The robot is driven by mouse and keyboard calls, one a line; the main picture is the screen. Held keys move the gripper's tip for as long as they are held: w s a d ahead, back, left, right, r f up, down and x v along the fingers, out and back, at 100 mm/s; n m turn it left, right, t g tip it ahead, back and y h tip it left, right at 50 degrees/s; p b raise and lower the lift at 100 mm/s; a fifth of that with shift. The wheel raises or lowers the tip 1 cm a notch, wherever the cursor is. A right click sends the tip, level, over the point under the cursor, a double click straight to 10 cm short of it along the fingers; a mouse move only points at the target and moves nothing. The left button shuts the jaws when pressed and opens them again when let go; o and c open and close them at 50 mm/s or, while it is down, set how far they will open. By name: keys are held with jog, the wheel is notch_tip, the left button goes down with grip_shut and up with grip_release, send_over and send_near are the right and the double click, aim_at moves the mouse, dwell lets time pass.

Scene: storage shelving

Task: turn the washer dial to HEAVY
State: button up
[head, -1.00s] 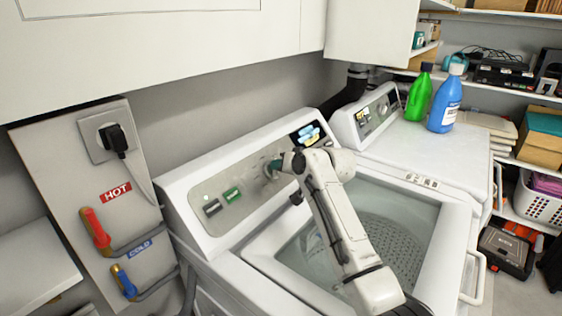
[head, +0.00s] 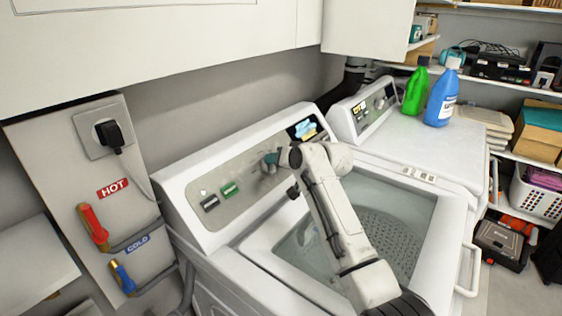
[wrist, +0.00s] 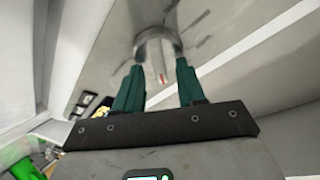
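The washer (head: 228,241) has a sloped control panel (head: 248,158) with a round metallic dial, largely hidden by my gripper in the head view. The wrist view shows the dial (wrist: 157,47) with a raised grip and a red mark on it. My gripper's teal fingers (wrist: 160,68) reach the dial, with one fingertip on each side of its grip. Whether both fingers press on it cannot be told. My gripper is also at the panel in the head view (head: 271,158). Marks around the dial are too blurred to read, so HEAVY cannot be picked out.
The washer lid is open or clear, showing the drum (head: 375,235). A dryer (head: 425,150) stands to the right with green (head: 415,92) and blue (head: 442,95) bottles on top. Hot and cold valves (head: 92,227) are at left. A cabinet (head: 160,45) overhangs the panel.

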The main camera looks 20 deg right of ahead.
jog(key=v, duration=1)
jog(key=shift+s+b, duration=0.35)
jog(key=shift+b, duration=0.05)
jog(key=shift+d, duration=0.15)
